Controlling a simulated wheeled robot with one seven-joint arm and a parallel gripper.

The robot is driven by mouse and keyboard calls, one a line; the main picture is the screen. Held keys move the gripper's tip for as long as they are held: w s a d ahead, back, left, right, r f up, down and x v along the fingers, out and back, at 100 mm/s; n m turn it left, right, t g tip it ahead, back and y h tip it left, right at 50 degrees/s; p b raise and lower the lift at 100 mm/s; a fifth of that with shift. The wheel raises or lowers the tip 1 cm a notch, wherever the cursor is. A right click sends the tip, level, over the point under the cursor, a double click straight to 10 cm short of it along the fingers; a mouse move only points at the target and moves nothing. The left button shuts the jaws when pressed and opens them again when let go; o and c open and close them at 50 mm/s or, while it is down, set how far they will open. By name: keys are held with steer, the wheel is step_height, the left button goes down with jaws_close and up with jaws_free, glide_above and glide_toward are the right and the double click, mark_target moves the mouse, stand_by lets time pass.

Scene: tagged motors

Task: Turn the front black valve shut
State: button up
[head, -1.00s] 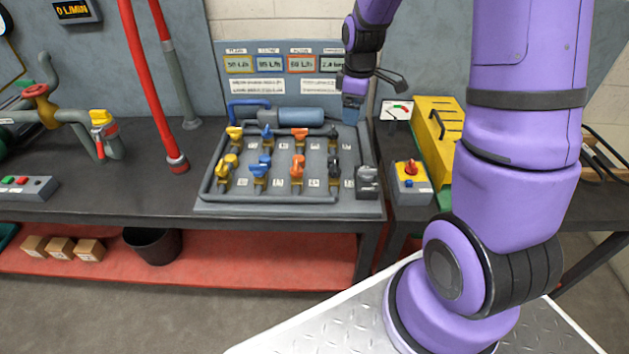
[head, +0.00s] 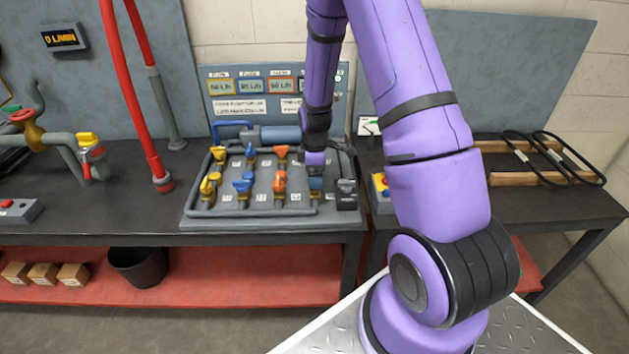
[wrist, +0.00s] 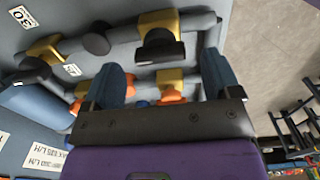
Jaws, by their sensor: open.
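The grey valve board (head: 265,217) stands on the bench with two rows of coloured valves. My gripper (head: 316,184) is low over its right end and hides the black valves in the head view. In the wrist view my gripper (wrist: 165,82) is open, its two blue fingers apart. A black-handled valve with a yellow body (wrist: 160,48) shows just beyond and between the fingertips; it looks like the front black valve. Another black handle (wrist: 32,70) lies to its left, towards the blue cylinder. I cannot tell whether a finger touches the front valve.
The orange valve (head: 280,182) is close left of my gripper, with blue (head: 243,183) and yellow (head: 208,188) ones further left. The display panel (head: 226,106) stands behind. Red pipes (head: 130,95) rise at the left.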

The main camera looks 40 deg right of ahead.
steer(key=shift+f, duration=1.5)
steer(key=c, duration=0.9)
